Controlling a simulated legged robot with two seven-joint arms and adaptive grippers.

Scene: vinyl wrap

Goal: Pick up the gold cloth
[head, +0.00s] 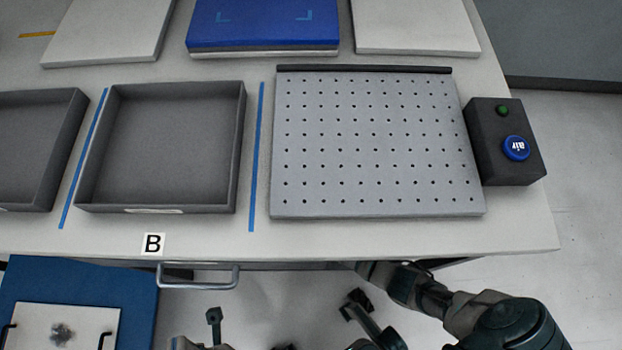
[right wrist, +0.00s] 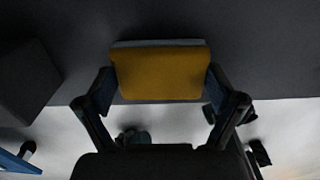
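The gold cloth (right wrist: 158,75) shows in the right wrist view as a flat yellow-brown rectangle with a grey-blue strip along its far edge. My right gripper (right wrist: 160,82) has its two fingers spread wide, one at each side of the cloth. I cannot tell whether the fingers touch it. In the head view my right arm reaches under the table's front edge, which hides the right gripper and the cloth. My left gripper (head: 284,310) shows at the bottom of the head view, its dark fingers apart and empty over the floor.
The table (head: 400,234) carries a perforated grey plate (head: 365,211), a dark box with a blue air button (head: 516,148), and a dark tray (head: 165,140) behind the label B (head: 153,244). A metal handle (head: 200,283) sticks out below the front edge.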

